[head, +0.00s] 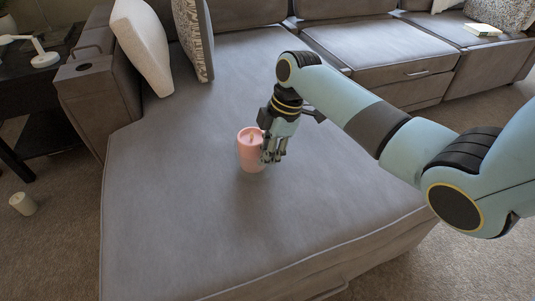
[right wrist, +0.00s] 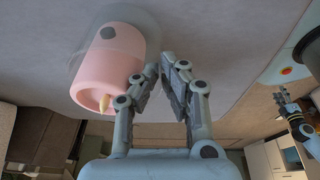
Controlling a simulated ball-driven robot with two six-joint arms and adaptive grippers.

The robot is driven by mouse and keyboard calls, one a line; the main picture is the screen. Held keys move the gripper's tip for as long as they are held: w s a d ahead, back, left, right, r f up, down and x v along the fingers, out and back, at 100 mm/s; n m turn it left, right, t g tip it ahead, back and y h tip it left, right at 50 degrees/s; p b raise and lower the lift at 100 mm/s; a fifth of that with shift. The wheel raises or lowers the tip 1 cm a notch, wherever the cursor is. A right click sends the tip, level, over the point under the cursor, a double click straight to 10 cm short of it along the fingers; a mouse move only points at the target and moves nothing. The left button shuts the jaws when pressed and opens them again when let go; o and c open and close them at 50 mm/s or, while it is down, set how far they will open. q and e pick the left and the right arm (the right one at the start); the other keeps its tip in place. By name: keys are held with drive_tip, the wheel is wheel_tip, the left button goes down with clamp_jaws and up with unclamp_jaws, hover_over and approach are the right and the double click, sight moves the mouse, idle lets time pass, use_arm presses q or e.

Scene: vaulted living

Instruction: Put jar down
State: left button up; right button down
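The jar is a pink cylinder (head: 250,152) standing on the grey sofa seat, with its open top up and a wick-like piece inside. In the right wrist view the jar (right wrist: 100,72) is at the upper left, with a dark round spot on its side. My right gripper (head: 274,151) points down just right of the jar in the head view. In the right wrist view the right gripper (right wrist: 160,68) has a narrow gap between its fingers with nothing in it. The left finger overlaps the jar's edge; I cannot tell whether they touch.
The sofa seat (head: 170,210) is clear around the jar. Cushions (head: 143,45) lean at the back left. A dark side table (head: 35,85) with a white lamp stands at the left. A small cream cylinder (head: 22,204) is on the carpet.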

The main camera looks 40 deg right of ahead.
drive_tip(key=c, duration=2)
unclamp_jaws()
drive_tip(key=shift+f, duration=0.1)
drive_tip(key=o, duration=0.5)
